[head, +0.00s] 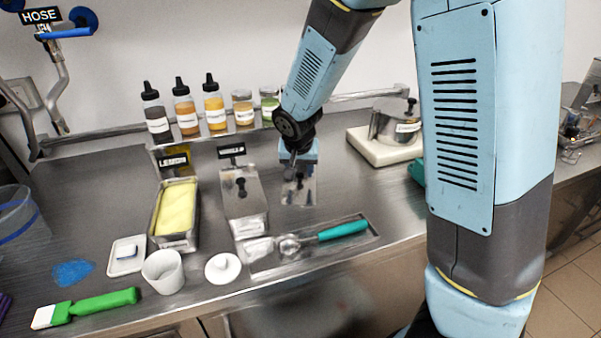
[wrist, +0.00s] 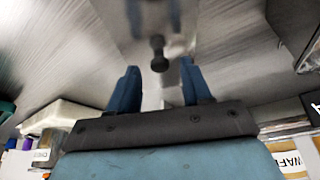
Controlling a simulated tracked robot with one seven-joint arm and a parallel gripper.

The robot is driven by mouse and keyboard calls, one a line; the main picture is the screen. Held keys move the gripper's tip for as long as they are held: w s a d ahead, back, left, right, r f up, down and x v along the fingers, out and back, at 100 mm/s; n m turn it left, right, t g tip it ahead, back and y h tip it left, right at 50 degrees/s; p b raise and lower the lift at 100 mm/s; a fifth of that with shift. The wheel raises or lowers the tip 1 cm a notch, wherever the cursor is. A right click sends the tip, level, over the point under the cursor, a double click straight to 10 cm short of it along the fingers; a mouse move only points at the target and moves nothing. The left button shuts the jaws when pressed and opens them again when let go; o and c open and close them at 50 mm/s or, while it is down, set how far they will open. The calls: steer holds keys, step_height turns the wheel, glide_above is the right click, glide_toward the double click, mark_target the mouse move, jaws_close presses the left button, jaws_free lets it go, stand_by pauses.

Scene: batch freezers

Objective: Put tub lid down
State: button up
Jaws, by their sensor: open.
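The tub lid (head: 299,194) is a flat shiny metal plate, lying on the steel counter to the right of a lidded metal tub (head: 243,205). My gripper (head: 297,172) is low over the lid and hides part of it in the head view. In the wrist view my gripper (wrist: 160,78) has its two blue fingers apart. A dark knob (wrist: 158,54) shows in line with the gap between them, and nothing is clamped. An open tub of yellow ice cream (head: 176,208), by the LEMON sign, stands further left.
A tray (head: 352,240) with a teal-handled scoop (head: 343,230) lies in front of the lid. A white cup (head: 163,272), a round white lid (head: 222,268) and a green brush (head: 100,303) are near the front edge. Bottles (head: 185,108) line the back; a metal pot (head: 396,122) stands right.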

steer(key=v, duration=1)
steer(key=s+d+r, duration=0.4)
steer(key=d, duration=0.3)
steer(key=s+d+r, duration=0.5)
steer(key=d, duration=0.2)
steer(key=s+d+r, duration=0.1)
steer(key=s+d, duration=0.1)
steer(key=s, duration=0.4)
steer(key=s+d+r+n+t, duration=0.1)
steer(key=s+d+r, duration=0.1)
steer(key=s, duration=0.3)
steer(key=shift+s+d+y, duration=0.3)
steer(key=shift+s+d, duration=0.1)
steer(key=shift+d, duration=0.4)
steer(key=shift+r, duration=0.1)
